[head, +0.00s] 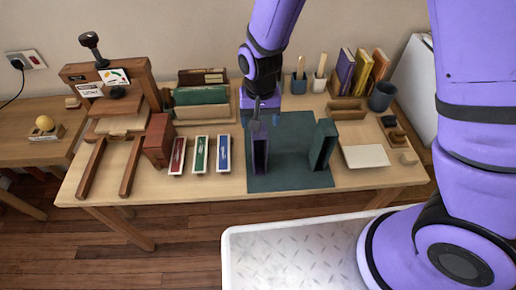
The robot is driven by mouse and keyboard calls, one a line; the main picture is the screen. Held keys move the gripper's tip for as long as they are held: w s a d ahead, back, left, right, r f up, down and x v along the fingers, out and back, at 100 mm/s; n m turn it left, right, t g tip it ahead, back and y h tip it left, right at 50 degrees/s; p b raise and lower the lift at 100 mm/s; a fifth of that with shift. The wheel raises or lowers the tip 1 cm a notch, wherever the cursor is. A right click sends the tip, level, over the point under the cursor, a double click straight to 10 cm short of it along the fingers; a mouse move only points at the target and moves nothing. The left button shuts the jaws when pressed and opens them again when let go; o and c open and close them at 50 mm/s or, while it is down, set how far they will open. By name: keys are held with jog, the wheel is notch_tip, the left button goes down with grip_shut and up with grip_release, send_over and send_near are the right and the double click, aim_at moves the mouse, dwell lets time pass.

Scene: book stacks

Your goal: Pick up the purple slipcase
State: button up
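The purple slipcase (260,155) stands upright on the left part of a dark green mat (288,178) on the table. Its narrow dark side faces me. My gripper (262,115) points down at the top of the slipcase, and its fingers overlap the upper edge in the head view. The fingers are small and dark here, so I cannot tell whether they touch or grip it. A dark green slipcase (323,146) stands on the right part of the same mat, apart from the purple one.
Narrow red (178,156), green (200,154) and blue (223,153) pieces lie left of the mat, beside a brown block (158,140). A cream board (365,156) lies to the right. Upright books (362,70), cups (382,96) and a wooden press (110,85) stand behind.

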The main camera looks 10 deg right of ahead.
notch_tip(320, 180, down, 8)
jog(key=shift+w+r, duration=0.25)
dwell(0.4)
jog(key=c, duration=1.3)
